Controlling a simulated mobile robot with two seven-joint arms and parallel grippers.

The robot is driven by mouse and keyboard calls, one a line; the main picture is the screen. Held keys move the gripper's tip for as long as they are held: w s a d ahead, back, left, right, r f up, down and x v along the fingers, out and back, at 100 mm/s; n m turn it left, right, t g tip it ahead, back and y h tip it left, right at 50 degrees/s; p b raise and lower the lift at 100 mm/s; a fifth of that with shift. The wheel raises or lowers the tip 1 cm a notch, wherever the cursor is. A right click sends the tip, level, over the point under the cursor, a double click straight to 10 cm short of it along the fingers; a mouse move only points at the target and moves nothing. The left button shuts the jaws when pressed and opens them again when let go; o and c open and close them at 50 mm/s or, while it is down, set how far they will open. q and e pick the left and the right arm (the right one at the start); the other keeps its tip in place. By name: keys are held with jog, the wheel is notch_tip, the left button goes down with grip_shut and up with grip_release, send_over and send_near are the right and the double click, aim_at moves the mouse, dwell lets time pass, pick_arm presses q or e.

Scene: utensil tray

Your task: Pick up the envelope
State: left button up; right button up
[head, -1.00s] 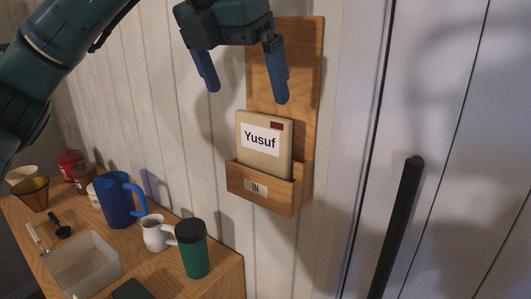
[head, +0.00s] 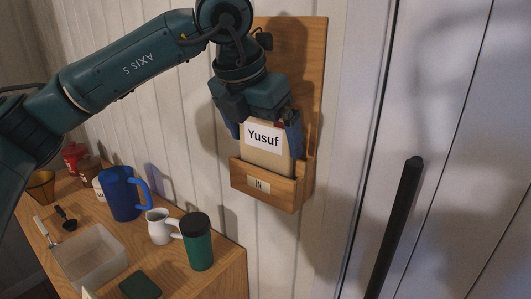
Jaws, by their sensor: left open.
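The envelope (head: 265,146) is tan with a white label reading "Yusuf". It stands upright in the wooden wall holder (head: 262,199) marked "IN", with its lower part hidden by the holder's front. My left gripper (head: 264,138) is over the envelope's top from above. Its blue fingers are apart, one at the left side and one at the right side of the envelope. The gripper hides the envelope's top edge. I cannot tell whether the fingers touch the envelope. My right gripper is not in view.
A wooden counter (head: 222,274) at lower left holds a blue pitcher (head: 121,196), a white jug (head: 159,228), a green tumbler (head: 198,248) and a clear bin (head: 90,255). A black bar handle (head: 397,220) is on the pale door at right.

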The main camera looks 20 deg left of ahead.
pick_arm(q)
jog(key=shift+c, duration=0.4)
jog(key=c, duration=0.5)
jog(key=shift+r, duration=0.15)
jog(key=shift+c, duration=0.2)
